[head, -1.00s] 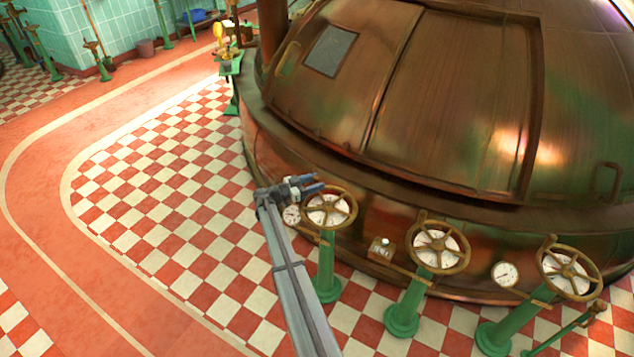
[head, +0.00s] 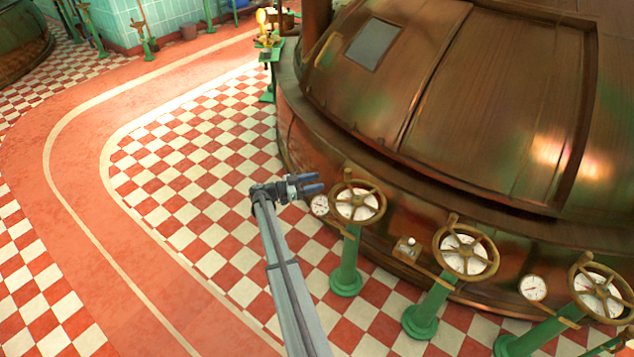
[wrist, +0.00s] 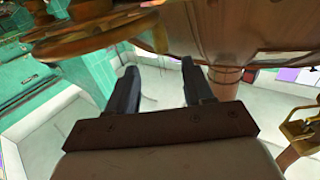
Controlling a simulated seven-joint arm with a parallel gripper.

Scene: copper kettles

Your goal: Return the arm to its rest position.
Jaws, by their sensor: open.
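My gripper (head: 313,184) is at the end of my grey arm, in the middle of the head view. Its two dark fingers are apart, and nothing shows between them. They point right, towards the nearest bronze handwheel (head: 358,202), with a small gap in the picture between the fingertips and its rim. In the wrist view my gripper (wrist: 158,72) shows both fingers spread, with only pale background between them.
A large copper kettle (head: 480,100) fills the right side. More handwheels (head: 466,252) on green posts and a small gauge (head: 532,287) stand along its base. Left of my arm, the checkered floor (head: 190,180) and red path (head: 80,160) are clear.

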